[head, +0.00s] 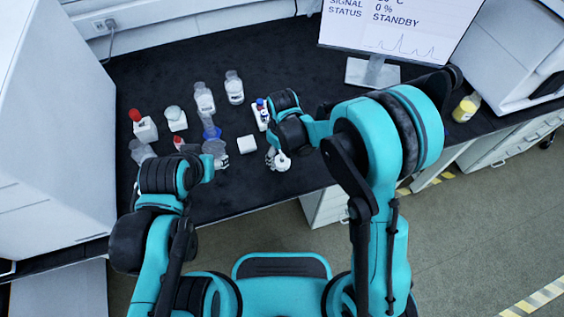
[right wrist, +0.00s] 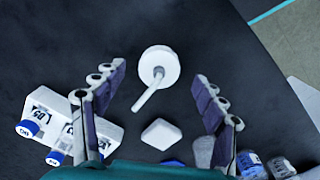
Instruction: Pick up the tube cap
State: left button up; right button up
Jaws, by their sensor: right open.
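The tube cap, a round white cap with a thin white tube sticking out (right wrist: 161,64), lies on the dark bench in the right wrist view. It shows small and partly covered by my right gripper in the head view (head: 282,162). My right gripper (right wrist: 160,74) is open, with one finger on each side of the cap's tube, and neither finger appears to touch it. In the head view the right gripper (head: 273,155) is low over the bench near its front edge. My left gripper (head: 208,163) is at the front left of the bench; its fingers are not clear.
A white block (head: 247,144) sits just left of the right gripper. A white rack with blue-capped vials (right wrist: 45,112) is close by. Bottles (head: 204,99) and red-topped items (head: 143,127) stand farther left. A monitor (head: 400,25) stands behind.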

aim_at(282, 157)
notch_tip(282, 157, down, 4)
jog(key=shift+w+r+b, duration=0.1)
jog(key=shift+r+b, duration=0.15)
jog(key=shift+b, duration=0.35)
jog(key=shift+r, duration=0.1)
jog(key=c, duration=1.3)
jog(key=shift+o, duration=0.2)
jog(key=shift+r, duration=0.1)
